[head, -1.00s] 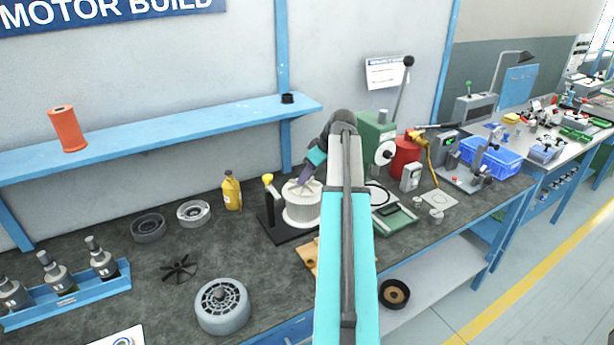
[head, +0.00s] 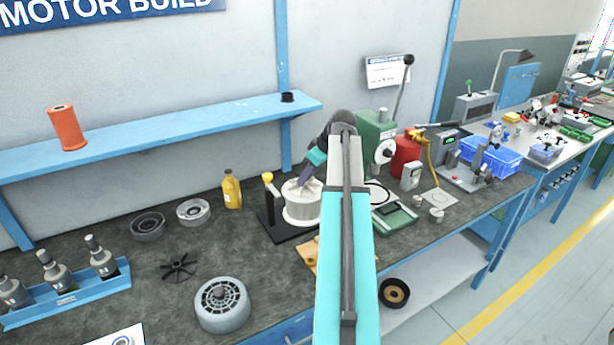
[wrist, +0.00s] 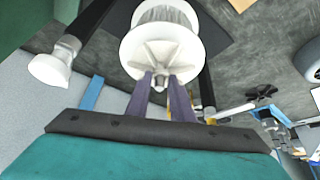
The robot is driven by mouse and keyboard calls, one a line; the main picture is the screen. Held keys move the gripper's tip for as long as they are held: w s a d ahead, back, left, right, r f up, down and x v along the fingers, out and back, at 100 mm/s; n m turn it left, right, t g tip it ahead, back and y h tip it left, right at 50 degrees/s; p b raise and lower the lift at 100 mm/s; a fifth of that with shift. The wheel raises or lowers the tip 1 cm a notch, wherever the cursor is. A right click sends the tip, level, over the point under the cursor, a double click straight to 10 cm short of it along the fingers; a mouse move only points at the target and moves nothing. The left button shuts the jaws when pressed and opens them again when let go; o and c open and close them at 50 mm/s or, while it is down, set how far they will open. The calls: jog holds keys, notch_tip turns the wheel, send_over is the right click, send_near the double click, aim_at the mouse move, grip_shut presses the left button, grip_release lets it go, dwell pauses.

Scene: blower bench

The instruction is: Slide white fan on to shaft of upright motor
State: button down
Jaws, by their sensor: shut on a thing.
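My gripper (wrist: 160,95), with dark purple fingers, points down at a white-grey bladed fan (wrist: 160,54). It is shut on the fan by its near edge. In the wrist view the fan appears over the flange of a white ribbed drum (wrist: 168,14). In the head view the drum (head: 302,212) stands on a black base, with the fan at its top, partly hidden by my gripper. I cannot tell whether fan and drum touch. No shaft is visible under the fan.
A black fan (head: 180,267) and a grey round housing (head: 222,306) lie on the bench at front left. Two rings (head: 193,212) and a yellow bottle (head: 232,190) stand behind. A black post with a yellow knob (head: 268,178) is left of the drum. A green press (head: 377,140) is at right.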

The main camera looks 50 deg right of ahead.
dwell(0.3)
jog(key=c, duration=1.5)
grip_release()
jog(key=shift+o, duration=0.2)
jog(key=b+v, duration=0.2)
jog(key=v, duration=1.1)
jog(key=shift+s+r, duration=0.25)
jog(key=shift+r, duration=0.05)
jog(key=shift+f, duration=0.1)
